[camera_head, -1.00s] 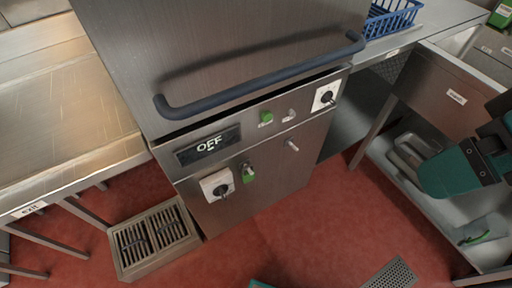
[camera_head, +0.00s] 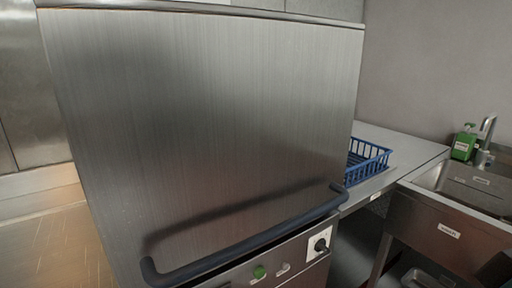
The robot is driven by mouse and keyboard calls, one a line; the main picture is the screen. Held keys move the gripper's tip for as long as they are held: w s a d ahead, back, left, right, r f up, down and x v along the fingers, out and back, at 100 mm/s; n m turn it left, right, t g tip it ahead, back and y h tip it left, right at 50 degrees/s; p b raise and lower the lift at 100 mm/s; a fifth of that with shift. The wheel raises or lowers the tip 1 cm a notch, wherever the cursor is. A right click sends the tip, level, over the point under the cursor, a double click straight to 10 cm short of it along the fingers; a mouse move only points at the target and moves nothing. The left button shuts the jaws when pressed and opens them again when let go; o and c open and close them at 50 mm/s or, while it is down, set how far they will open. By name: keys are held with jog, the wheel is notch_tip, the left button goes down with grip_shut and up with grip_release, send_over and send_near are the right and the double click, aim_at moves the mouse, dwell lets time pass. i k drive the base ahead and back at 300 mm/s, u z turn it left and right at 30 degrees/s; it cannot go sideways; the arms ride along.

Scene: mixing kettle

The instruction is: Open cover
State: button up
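The cover (camera_head: 205,120) is a large brushed-steel hood that fills the middle of the view. It looks lowered, with its bottom edge just above the control panel (camera_head: 290,268). A dark blue-grey bar handle (camera_head: 245,243) runs along its lower front edge, tilted up to the right. My gripper is not in view. A dark piece at the bottom right edge is probably part of my arm, but too little shows to be sure.
A blue dish rack (camera_head: 367,163) sits on the steel counter right of the cover. Further right are a sink (camera_head: 470,190), a tap (camera_head: 487,135) and a green bottle (camera_head: 463,145). A steel worktop (camera_head: 45,240) lies to the left.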

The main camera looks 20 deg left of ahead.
aim_at(201, 136)
jog(key=k, duration=0.5)
jog(key=u, duration=1.55)
jog(key=i, duration=0.65)
jog(key=z, duration=2.15)
